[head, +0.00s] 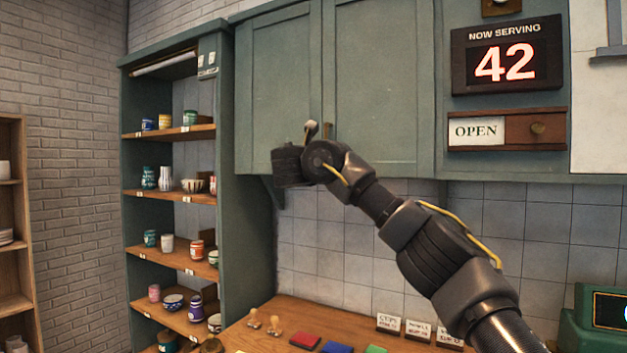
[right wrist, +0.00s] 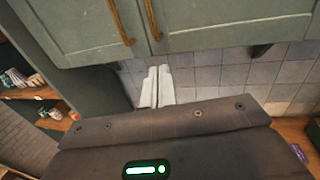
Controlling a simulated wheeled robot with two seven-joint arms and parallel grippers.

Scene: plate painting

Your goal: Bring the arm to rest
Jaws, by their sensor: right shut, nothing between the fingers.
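My right arm (head: 440,250) comes in from the lower right of the head view and reaches up and left in front of the green wall cabinet (head: 280,90). Its dark hand is at the arm's far end, below the cabinet's door handles; I cannot make out the fingers there. In the right wrist view my right gripper (right wrist: 155,75) shows two pale fingers side by side, shut with nothing between them. Beyond them are the tiled wall (right wrist: 205,88) and the cabinet's two wooden handles (right wrist: 135,20). My left gripper is not in view.
An open shelf unit (head: 170,135) with painted cups and bowls stands at the left. The wooden counter (head: 275,338) below holds two wooden stamps (head: 274,325), coloured pads (head: 305,341) and small label cards (head: 418,330). A green machine (head: 590,325) stands at the right.

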